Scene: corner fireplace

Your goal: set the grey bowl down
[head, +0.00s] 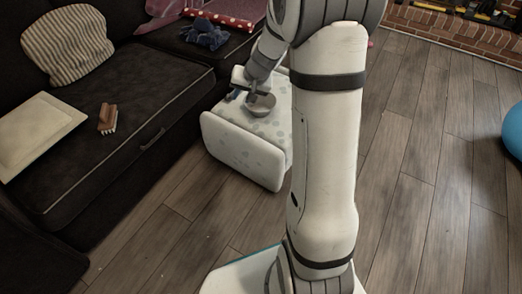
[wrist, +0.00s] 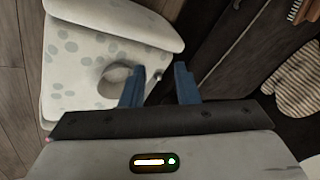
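The grey bowl (head: 262,105) appears to rest upright on the top of a white stool with grey spots (head: 247,150). In the wrist view the bowl (wrist: 112,82) is left of my gripper (wrist: 160,80), its right side partly hidden by the left blue finger. My gripper is open, with a clear gap between the fingers and nothing seen in it. In the head view my gripper (head: 242,93) is right at the bowl, close above the stool top. I cannot tell whether a finger touches the bowl's rim.
A dark sofa (head: 150,90) stands close on the left, with a brush (head: 108,118), a cream board (head: 38,132) and a striped cushion (head: 68,45) on it. A blue ball (head: 515,132) is at the right edge. The wooden floor (head: 430,160) between is clear.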

